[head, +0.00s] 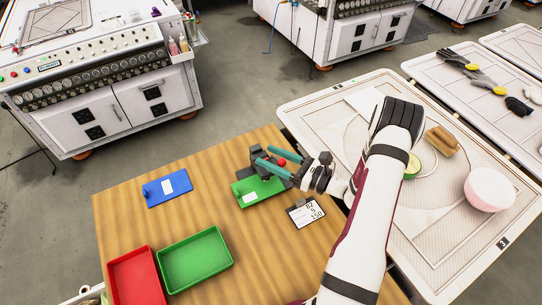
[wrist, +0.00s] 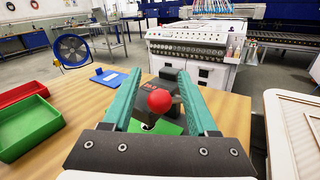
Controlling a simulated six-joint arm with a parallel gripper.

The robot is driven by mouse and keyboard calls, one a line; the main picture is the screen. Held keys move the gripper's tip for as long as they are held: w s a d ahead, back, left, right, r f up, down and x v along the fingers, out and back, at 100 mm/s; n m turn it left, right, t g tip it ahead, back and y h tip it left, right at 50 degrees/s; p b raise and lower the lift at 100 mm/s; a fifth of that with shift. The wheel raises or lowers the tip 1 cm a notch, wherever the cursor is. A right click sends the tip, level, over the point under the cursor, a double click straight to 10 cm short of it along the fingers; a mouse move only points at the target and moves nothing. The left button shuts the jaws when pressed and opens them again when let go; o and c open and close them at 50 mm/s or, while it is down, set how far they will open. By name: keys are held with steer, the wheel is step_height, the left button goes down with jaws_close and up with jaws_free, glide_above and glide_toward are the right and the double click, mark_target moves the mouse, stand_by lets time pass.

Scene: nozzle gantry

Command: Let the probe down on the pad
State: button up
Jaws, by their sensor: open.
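A dark device with a red ball knob (head: 282,162) stands at the far edge of a green pad (head: 262,187) on the wooden table. In the wrist view, the red knob (wrist: 159,101) sits in front of the device's dark body (wrist: 168,82), which bears small red digits. My gripper (head: 262,156) is open, its two teal fingers reaching in from the right. The knob shows between the fingers in both views, with a gap on each side in the wrist view. The probe's tip and its distance from the pad are hidden.
A blue plate (head: 167,187) with a white label lies to the left. A red tray (head: 137,278) and a green tray (head: 196,260) stand at the front left. A number card (head: 305,213) lies right of the pad. Bare wood lies between them.

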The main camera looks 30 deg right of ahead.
steer(key=shift+w+a, duration=0.1)
steer(key=shift+a, duration=0.05)
jaws_close()
stand_by(1.4)
